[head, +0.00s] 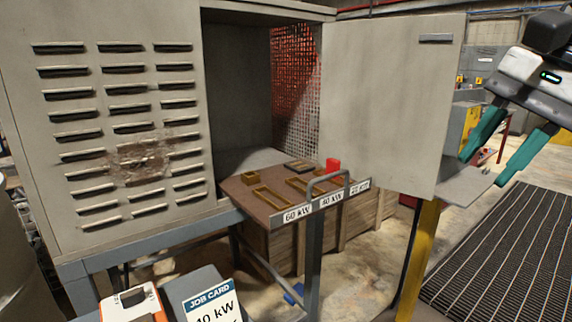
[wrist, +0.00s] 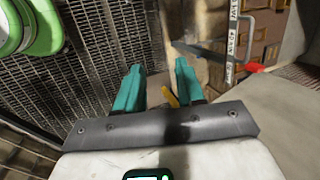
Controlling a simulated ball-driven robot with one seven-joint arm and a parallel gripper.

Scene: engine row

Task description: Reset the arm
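My gripper (head: 498,150) is at the upper right in the head view, to the right of the open cabinet door. Its two teal fingers are spread apart with nothing between them. In the wrist view my gripper (wrist: 158,88) also shows open and empty, pointing towards the grating and the floor. No object is touching the fingers.
A grey louvred cabinet (head: 75,190) stands at left, its door (head: 385,100) swung open. A job card (head: 212,305) is in front. Floor grating (head: 510,250) lies at right.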

